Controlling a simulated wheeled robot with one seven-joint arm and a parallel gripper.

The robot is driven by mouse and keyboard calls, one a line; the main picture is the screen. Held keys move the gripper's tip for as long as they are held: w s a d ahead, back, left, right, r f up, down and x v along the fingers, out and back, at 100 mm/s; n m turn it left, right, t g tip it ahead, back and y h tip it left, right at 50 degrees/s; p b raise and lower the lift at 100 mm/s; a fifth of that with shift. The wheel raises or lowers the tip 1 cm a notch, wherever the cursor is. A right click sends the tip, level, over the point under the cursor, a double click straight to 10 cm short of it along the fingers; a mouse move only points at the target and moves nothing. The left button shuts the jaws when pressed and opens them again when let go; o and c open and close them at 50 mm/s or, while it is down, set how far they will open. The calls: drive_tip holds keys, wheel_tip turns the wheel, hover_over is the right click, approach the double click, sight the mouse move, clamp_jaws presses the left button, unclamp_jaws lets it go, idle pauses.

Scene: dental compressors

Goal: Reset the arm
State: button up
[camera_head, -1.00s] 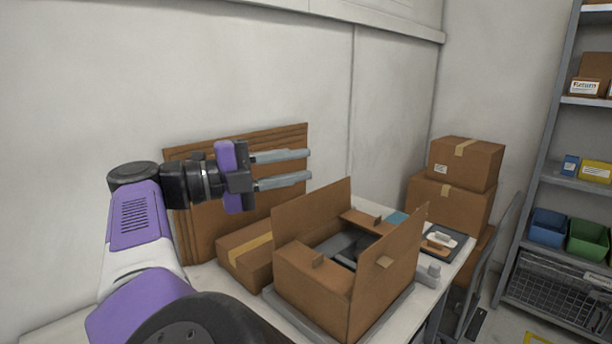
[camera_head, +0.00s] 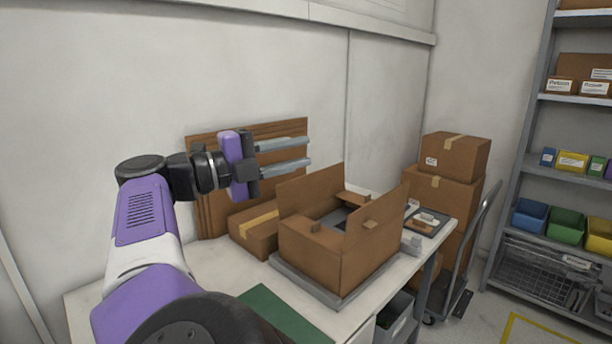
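My gripper (camera_head: 287,157) is raised above the workbench, to the left of the picture's middle. Its two grey fingers point right and stand apart, with nothing between them. It is in front of flat cardboard sheets (camera_head: 215,222) that lean on the wall. My arm (camera_head: 146,225), purple, white and black, rises from the bottom left and bends at the top towards the gripper. The open cardboard box (camera_head: 312,257) stands below and to the right of the fingers, apart from them.
A closed taped box (camera_head: 254,231) sits behind the open box on the workbench (camera_head: 88,308). A green mat (camera_head: 285,312) lies at the front. Stacked boxes (camera_head: 454,158) stand on a hand truck (camera_head: 480,240) at right, beside shelving (camera_head: 540,130) with coloured bins (camera_head: 566,224).

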drive_tip(key=w+d+f+n+t+h+b, duration=0.1)
drive_tip(key=w+d+f+t+h, duration=0.1)
drive_tip(key=d, duration=0.4)
drive_tip(key=w+d+f+n+t+h+b, duration=0.1)
drive_tip(key=w+d+f, duration=0.1)
drive_tip(key=d, duration=0.5)
drive_tip(key=s+d+f+n+t+y+b, duration=0.2)
drive_tip(key=s+d+f+n+t+y, duration=0.1)
drive_tip(key=d+f+n+t, duration=0.35)
drive_tip(key=s+d+f+n+t+y+b, duration=0.35)
drive_tip(key=f+n+t, duration=0.25)
drive_tip(key=f+n, duration=0.25)
drive_tip(key=s+f+n+g+y+b, duration=0.2)
drive_tip(key=s+f+n+y+b, duration=0.4)
drive_tip(key=s+f+n+y, duration=1.25)
drive_tip(key=s+f+m+g+h+b, duration=0.25)
drive_tip(key=s+f, duration=0.45)
drive_tip(key=s, duration=0.4)
drive_tip(key=s+f+m+g+h+b, duration=0.1)
drive_tip(key=s+f+g+b, duration=0.25)
drive_tip(key=s+f, duration=0.55)
drive_tip(key=s+f+m+g+h+b, duration=0.25)
drive_tip(key=s+f, duration=0.35)
drive_tip(key=s, duration=0.6)
wheel_tip(320, 180, up, 24)
drive_tip(key=a+t+p, duration=0.1)
drive_tip(key=p, duration=2.2)
drive_tip(key=shift+s+y, duration=0.15)
drive_tip(key=shift+y, duration=0.15)
